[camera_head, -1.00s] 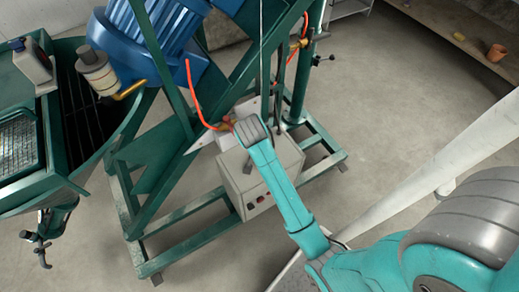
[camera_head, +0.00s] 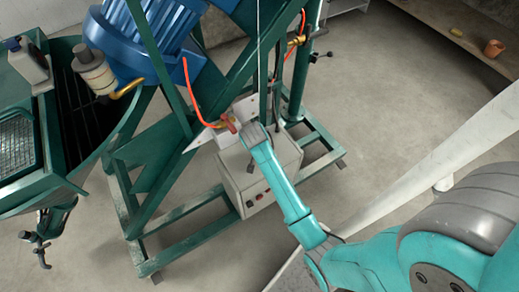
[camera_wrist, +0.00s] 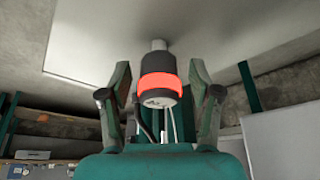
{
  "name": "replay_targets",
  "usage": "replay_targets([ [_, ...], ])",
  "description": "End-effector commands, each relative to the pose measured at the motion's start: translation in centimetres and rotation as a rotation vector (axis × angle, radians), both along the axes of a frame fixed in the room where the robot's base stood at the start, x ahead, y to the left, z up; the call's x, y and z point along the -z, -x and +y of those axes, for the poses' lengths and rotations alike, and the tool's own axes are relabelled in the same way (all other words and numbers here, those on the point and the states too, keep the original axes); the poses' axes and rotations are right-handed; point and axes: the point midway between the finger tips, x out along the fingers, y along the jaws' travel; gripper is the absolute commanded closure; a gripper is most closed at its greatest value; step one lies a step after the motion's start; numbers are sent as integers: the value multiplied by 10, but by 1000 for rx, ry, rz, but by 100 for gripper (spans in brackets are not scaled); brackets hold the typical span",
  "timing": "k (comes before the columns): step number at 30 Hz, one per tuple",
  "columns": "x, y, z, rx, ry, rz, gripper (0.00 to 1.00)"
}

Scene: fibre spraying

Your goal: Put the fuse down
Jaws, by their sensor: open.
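A dark cylinder with a bright red band and a grey tip, which looks like the fuse (camera_wrist: 158,85), stands upright between the fingers of my gripper (camera_wrist: 160,75) in the wrist view. The two fingers are spread, with a visible gap on each side of it. Thin wires or rods show just below it. In the head view my arm reaches to the pale bracket area above the grey box (camera_head: 262,172); my gripper's fingers cannot be made out there, and I cannot pick out the fuse.
A green steel frame (camera_head: 190,222) with a blue motor (camera_head: 150,40) surrounds the work spot. A red hose (camera_head: 190,90) and red fittings are close to my arm's end. A green tank (camera_head: 60,195) stands at left. The floor (camera_head: 390,110) to the right is clear.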

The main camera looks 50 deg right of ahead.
Motion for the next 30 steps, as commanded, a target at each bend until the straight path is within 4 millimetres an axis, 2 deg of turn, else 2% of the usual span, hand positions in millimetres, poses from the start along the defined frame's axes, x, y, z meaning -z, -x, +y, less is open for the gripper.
replay_targets([
  [8, 3, -1, -1, 0, 0, -1, 37],
  [11, 3, -1, -1, 0, 0, -1, 59],
  [15, 3, -1, -1, 0, 0, -1, 94],
  [16, 3, -1, -1, 0, 0, -1, 100],
  [25, 1, -1, -1, 0, 0, -1, 100],
  [30, -18, -1, -1, 1, 1, -4, 100],
])
